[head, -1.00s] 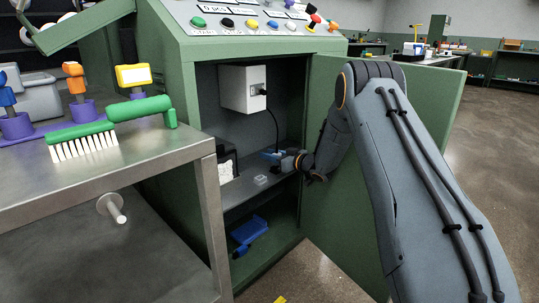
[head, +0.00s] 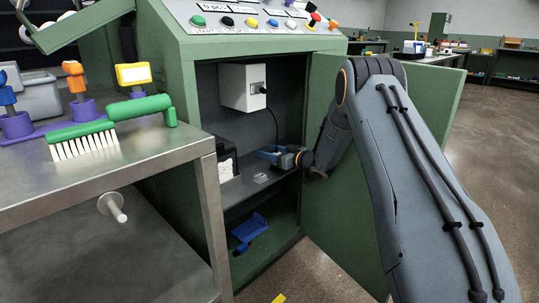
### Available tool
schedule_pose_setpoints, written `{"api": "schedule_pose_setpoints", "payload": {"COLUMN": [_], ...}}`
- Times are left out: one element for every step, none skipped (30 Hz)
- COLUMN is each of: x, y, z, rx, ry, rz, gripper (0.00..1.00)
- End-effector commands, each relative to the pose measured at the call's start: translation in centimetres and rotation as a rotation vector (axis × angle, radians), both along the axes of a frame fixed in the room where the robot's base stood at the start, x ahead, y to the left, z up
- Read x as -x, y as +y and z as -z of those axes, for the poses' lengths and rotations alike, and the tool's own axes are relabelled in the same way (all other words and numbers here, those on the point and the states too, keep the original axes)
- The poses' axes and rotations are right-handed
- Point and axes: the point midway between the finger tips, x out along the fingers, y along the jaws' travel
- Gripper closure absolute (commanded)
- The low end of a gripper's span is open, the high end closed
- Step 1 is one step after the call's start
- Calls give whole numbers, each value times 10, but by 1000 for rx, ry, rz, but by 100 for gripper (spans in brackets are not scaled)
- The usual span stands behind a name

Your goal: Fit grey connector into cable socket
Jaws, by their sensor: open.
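Inside the open green cabinet, a white box (head: 242,88) on the back wall has a dark plug in its right side. A black cable (head: 275,122) hangs from that plug down toward my gripper. My gripper (head: 266,154), with blue fingers, is open inside the cabinet, above the shelf and by the lower part of the cable. Whether the fingers touch the cable is too small to tell. A small pale grey, clear-looking piece (head: 261,178) lies on the shelf below the gripper; I cannot tell whether it is the connector or the socket. The cable's lower end is not clearly visible.
The cabinet's green door (head: 330,215) stands open on the right, close to my arm. A blue holder (head: 249,229) lies in the cabinet's bottom. A metal table (head: 150,172) with a green brush (head: 85,138) stands at left. A black-and-white object (head: 226,168) sits on the shelf's left.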

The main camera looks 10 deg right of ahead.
Motion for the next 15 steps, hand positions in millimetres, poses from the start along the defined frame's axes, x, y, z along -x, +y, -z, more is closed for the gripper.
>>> {"api": "schedule_pose_setpoints", "payload": {"x": [0, 0, 0, 0, 0, 0, 1, 0, 0, 0, 0, 0, 0, 0, 0], "y": [0, 0, 0, 0, 0, 0, 0, 0, 0, 0, 0, 0, 0, 0, 0], "z": [-10, -15, -22, -27, -33, -40, -46, -52, -60, -66, -70, -76, -79, -82, -85], "rx": [0, 0, 1, 2, 2, 1, 0, 0, 0, 0, 0, 1, 0, 0, 0], "ry": [-1, -1, -2, -3, -3, -3, -3, -3, -4, -4, -3, -2, -1, -1, -1], "rz": [0, 0, 0, 0, 0, 0, 0, 0, 0, 0, 0, 0, 0, 0, 0], "gripper": [51, 51, 51, 51, 51, 51, 51, 51, 51, 51, 51, 51, 51, 51, 51]}}
